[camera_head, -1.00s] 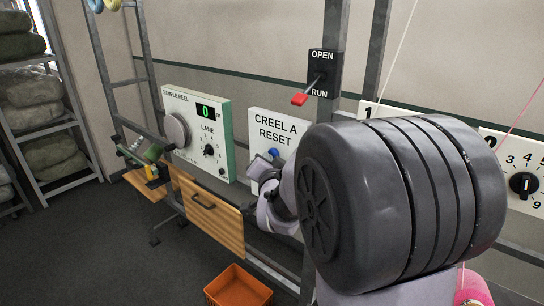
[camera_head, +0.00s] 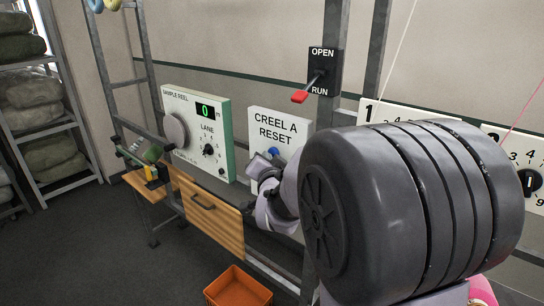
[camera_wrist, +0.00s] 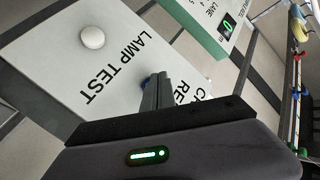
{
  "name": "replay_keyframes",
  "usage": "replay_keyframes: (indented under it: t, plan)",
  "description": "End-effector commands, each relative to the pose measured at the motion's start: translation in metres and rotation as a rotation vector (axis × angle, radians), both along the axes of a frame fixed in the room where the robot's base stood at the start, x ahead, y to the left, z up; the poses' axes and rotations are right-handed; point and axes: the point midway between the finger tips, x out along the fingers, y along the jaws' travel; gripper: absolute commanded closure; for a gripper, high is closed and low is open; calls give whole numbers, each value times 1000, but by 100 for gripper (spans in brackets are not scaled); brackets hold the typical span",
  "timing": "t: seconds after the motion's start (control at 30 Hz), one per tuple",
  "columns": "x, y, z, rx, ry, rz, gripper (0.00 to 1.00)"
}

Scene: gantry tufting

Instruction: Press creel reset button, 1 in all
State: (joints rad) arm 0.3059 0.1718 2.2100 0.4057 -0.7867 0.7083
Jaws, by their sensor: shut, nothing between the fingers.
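The white CREEL A RESET panel (camera_head: 284,120) stands at the middle of the head view. Its blue button (camera_head: 274,152) shows just below the lettering, partly hidden by my gripper (camera_head: 266,162). In the wrist view my gripper (camera_wrist: 158,78) has its fingers together, with nothing between them. The blue button (camera_wrist: 146,82) peeks out beside and behind the fingertips there. The fingertips are at or very close to the button; I cannot tell whether they touch it. The same panel also carries a white round LAMP TEST button (camera_wrist: 92,38), apart from my fingers.
The SAMPLE REEL panel (camera_head: 225,165) with a green 0 display is left of the reset panel. A red-handled OPEN/RUN lever (camera_head: 300,96) sits above right. My arm hides much of the right side.

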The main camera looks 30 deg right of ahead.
Motion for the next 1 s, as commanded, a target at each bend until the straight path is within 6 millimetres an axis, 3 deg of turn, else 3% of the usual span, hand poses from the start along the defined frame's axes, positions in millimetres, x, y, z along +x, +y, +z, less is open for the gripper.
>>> replay_keyframes:
  t: [0.47, 1.0]
  plan:
    - [-4, 11, -1, 1, 0, 0, 100]
    - [-20, 55, -1, 2, 1, 1, 100]
